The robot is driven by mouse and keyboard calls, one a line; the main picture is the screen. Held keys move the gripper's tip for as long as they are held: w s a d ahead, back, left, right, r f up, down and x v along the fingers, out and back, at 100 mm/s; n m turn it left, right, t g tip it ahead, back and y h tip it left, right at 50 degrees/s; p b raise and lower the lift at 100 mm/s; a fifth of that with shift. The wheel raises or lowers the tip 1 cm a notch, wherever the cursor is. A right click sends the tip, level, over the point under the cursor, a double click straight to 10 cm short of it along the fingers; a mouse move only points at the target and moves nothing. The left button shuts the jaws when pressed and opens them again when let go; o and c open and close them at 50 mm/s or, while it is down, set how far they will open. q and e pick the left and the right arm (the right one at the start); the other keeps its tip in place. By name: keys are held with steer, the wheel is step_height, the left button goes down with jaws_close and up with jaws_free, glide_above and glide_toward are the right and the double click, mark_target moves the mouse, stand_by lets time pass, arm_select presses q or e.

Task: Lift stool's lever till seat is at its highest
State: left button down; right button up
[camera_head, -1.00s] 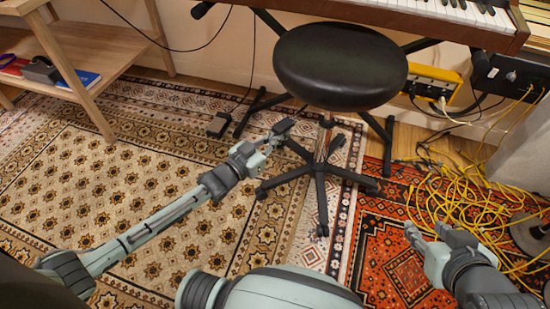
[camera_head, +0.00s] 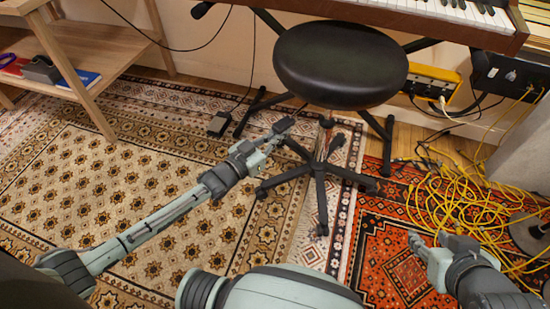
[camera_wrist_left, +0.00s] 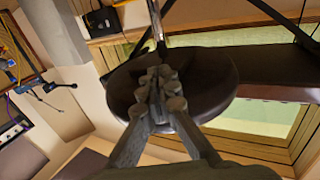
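The stool has a round black seat (camera_head: 341,66), a metal post (camera_head: 324,140) and a dark, spread-legged base (camera_head: 318,168). It stands in front of the keyboard. My left gripper (camera_head: 283,126) is just left of the post, below the seat's left edge. In the left wrist view its fingers (camera_wrist_left: 160,80) are together, in front of the seat's underside (camera_wrist_left: 212,88), with the post (camera_wrist_left: 155,30) beyond. I cannot make out the lever or whether the fingers touch it. My right gripper (camera_head: 447,240) is low at the right, away from the stool; its finger opening is unclear.
The keyboard (camera_head: 440,12) stands behind the seat. A yellow box (camera_head: 433,84) and tangled yellow cables (camera_head: 470,205) lie to the right. A wooden shelf (camera_head: 85,45) is at the left. A small black pedal (camera_head: 218,124) is on the floor; the patterned rug (camera_head: 110,180) is mostly clear.

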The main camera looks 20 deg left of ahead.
arm_select(q)
steer(key=shift+f+b, duration=1.85)
steer(key=shift+f, duration=0.4)
steer(key=p+v, duration=0.4)
steer(key=v, duration=0.6)
arm_select(e)
steer(key=shift+r, duration=0.35)
